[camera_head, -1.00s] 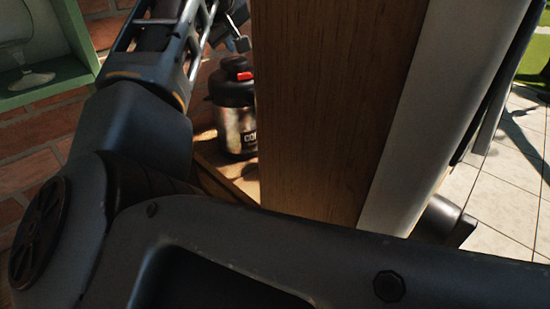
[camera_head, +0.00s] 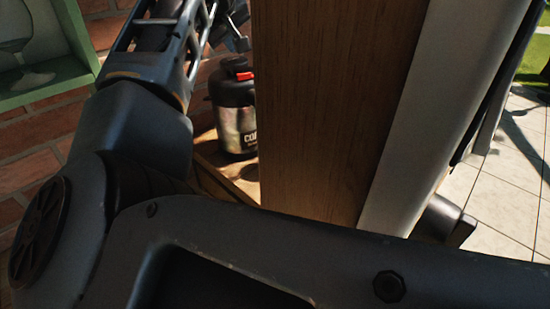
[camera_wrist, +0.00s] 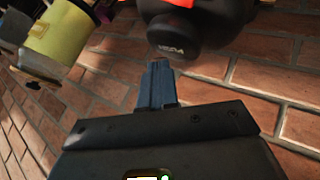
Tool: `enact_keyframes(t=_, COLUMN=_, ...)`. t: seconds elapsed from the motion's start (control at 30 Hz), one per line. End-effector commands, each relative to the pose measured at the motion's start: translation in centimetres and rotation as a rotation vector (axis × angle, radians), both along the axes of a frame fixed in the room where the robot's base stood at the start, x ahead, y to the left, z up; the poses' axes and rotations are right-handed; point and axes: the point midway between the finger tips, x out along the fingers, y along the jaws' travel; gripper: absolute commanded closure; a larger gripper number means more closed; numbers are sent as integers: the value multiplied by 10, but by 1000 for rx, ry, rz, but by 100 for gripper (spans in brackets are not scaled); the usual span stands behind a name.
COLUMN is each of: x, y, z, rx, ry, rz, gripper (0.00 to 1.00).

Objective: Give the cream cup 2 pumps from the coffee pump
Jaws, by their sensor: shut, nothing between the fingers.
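The coffee pump (camera_head: 236,118) is a dark-topped, shiny metal flask with a red part near its top. In the head view it stands on a wooden surface, its right side and part of its label hidden by a wooden panel. In the wrist view its dark top (camera_wrist: 200,25) is at the upper edge, close beyond my fingertips. My gripper (camera_wrist: 160,68) is shut and empty. In the head view its end is just above the pump's lid; I cannot tell whether they touch. I cannot make out the cream cup for certain.
The wooden panel (camera_head: 330,100) blocks the middle of the head view. A green shelf (camera_head: 70,80) with a glass (camera_head: 32,78) is at the upper left by the brick wall. A yellow-green cylinder (camera_wrist: 65,30) is at the upper left of the wrist view.

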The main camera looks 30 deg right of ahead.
Motion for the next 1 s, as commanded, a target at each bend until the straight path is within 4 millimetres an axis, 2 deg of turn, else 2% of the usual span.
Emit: enact_keyframes(t=1.0, x=0, y=0, z=-9, rx=0, ry=0, rz=0, gripper=100)
